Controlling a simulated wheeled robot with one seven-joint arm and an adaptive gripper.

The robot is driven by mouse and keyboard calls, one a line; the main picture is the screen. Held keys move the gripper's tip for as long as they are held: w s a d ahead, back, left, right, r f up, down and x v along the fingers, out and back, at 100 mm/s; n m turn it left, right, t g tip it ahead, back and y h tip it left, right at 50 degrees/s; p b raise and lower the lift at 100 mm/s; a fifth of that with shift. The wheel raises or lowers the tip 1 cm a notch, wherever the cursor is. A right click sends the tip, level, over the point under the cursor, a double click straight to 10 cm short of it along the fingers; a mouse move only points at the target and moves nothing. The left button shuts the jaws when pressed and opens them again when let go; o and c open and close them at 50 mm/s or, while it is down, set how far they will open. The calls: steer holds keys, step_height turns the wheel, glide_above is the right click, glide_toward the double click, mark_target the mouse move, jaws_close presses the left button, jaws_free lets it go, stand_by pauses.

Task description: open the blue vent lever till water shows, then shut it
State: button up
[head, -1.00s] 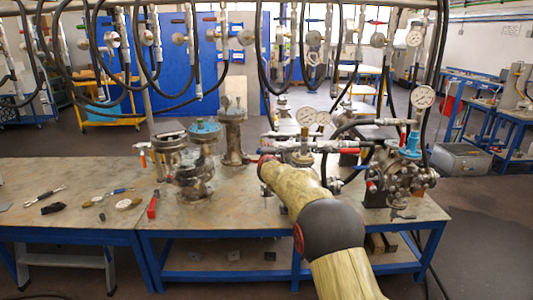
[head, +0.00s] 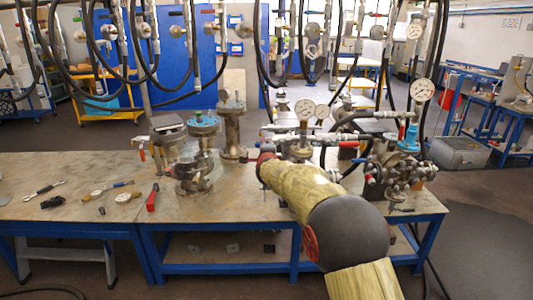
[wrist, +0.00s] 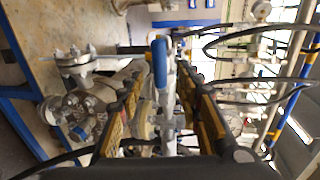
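The blue lever (wrist: 160,62) stands out in the wrist view on a pale metal valve body (wrist: 168,105). It lies between the two yellow-sided fingers of my gripper (wrist: 161,80), which are spread apart with gaps visible on both sides of the lever. I cannot tell whether either finger touches it. In the head view my arm hides the gripper. A small blue handle (head: 358,160) shows right of the arm there; I cannot tell if it is the same lever. No water is visible.
Pressure gauges (head: 305,109) stand behind my arm, and a valve-covered block (head: 395,172) is at the bench's right. Flanged vessels (head: 196,172) are left of the arm. Black hoses (head: 262,60) hang above. Loose tools (head: 100,193) lie on the left bench, with clear top around them.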

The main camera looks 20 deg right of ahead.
steer(key=v, duration=0.5)
steer(key=shift+s, duration=0.1)
stand_by(0.4)
